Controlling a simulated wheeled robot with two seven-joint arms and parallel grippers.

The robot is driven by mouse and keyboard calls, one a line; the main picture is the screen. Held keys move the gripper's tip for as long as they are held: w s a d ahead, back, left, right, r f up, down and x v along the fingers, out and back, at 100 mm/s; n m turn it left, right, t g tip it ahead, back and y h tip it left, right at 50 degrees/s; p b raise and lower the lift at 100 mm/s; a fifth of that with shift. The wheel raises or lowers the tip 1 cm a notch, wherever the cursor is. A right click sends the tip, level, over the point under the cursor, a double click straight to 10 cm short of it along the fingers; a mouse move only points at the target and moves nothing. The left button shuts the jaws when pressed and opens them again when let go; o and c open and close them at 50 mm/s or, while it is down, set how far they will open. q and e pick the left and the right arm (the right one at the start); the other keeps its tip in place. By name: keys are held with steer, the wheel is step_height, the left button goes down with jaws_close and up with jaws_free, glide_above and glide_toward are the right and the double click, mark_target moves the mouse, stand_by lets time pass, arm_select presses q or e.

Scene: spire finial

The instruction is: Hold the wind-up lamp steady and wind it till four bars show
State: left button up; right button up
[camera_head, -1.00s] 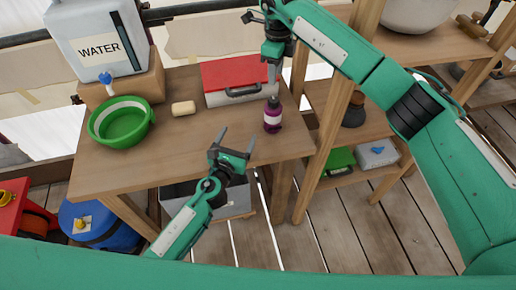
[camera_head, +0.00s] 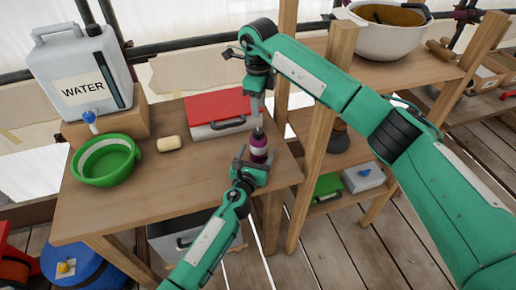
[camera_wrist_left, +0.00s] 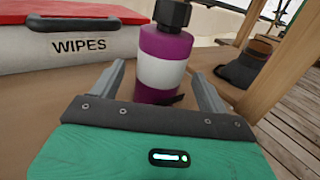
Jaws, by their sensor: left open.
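In the left wrist view the lamp (camera_wrist_left: 163,65) stands between the spread fingers, and I see no clear grip. A small black piece juts out low on its right. My right gripper (camera_head: 257,108) points down just above the lamp's top; its finger gap cannot be made out. No charge bars are readable.
A red-lidded wipes box (camera_head: 220,112) is close behind the lamp. A soap bar (camera_head: 169,144), green basin (camera_head: 106,161) and water container (camera_head: 82,72) stand further left. A wooden shelf post (camera_head: 324,110) rises close to the right. The table's front middle is clear.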

mark_target(258, 131)
arm_select(q)
steer(key=shift+x, duration=1.35)
steer(key=shift+c, duration=0.3)
steer(key=c, duration=1.1)
arm_select(e)
steer(key=o, duration=0.4)
steer(key=shift+c, duration=0.2)
steer(key=s+r+n+t, duration=0.1)
steer(key=s+n+t, duration=0.4)
steer(key=n, duration=1.8)
steer(key=x, duration=1.1)
steer(key=shift+s+f, duration=0.1)
steer(key=shift+f, duration=0.3)
